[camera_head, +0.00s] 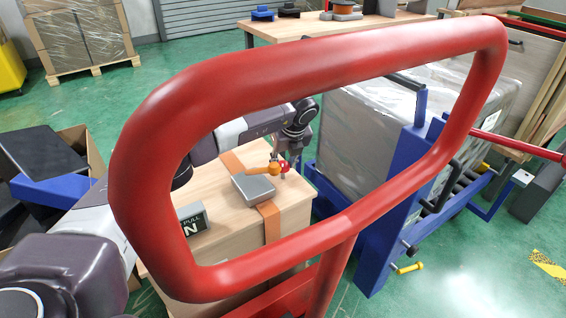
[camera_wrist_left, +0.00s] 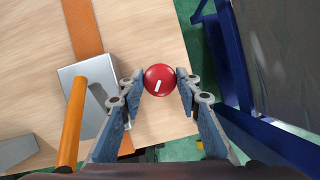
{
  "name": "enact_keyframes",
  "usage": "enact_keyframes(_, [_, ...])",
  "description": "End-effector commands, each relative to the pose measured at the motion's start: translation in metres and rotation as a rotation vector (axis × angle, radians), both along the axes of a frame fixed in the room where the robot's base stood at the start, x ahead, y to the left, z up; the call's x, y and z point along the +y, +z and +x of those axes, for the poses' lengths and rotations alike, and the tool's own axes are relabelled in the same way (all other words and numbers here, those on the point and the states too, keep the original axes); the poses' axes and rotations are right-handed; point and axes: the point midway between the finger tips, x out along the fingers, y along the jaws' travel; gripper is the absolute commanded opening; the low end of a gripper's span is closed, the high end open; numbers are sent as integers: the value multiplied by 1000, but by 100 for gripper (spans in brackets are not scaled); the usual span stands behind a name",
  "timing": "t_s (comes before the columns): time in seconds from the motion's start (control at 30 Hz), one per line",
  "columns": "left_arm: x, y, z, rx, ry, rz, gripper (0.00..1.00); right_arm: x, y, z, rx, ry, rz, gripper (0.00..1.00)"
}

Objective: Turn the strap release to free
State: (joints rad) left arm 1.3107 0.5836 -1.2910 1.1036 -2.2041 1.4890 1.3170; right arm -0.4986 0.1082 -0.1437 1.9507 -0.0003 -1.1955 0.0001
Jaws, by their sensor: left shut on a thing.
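The strap release shows as a grey box (camera_head: 253,188) on an orange strap (camera_head: 271,222) over a wooden crate (camera_head: 225,258). An orange lever (camera_head: 264,170) is on the box and a red knob (camera_head: 284,167) is beside it. In the left wrist view the knob (camera_wrist_left: 159,80) is a round red disc with a short white mark, tilted slightly from upright. My left gripper (camera_wrist_left: 158,84) is shut on the knob, with one finger on each side. The grey box (camera_wrist_left: 92,92) and orange lever (camera_wrist_left: 74,125) lie left of it. My right gripper is not in view.
A red tubular frame (camera_head: 330,55) crosses the near view and hides parts of the scene. A blue rack (camera_head: 385,245) with a wrapped grey load (camera_head: 375,120) stands right of the crate.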

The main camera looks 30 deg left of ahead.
Motion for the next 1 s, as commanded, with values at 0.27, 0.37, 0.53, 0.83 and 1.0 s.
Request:
enact_keyframes(0.27, [-2,0,2,-2,258,0,7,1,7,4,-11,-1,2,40])
enact_keyframes(0.37, [-2,0,2,0,343,0,7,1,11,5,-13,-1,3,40])
enact_keyframes(0.53, [-2,0,3,-2,465,0,7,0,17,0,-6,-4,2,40])
enact_keyframes(0.83, [-2,0,4,-2,595,1,7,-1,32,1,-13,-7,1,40])
enact_keyframes(1.0, [-1,0,4,-1,623,0,7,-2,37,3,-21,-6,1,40])
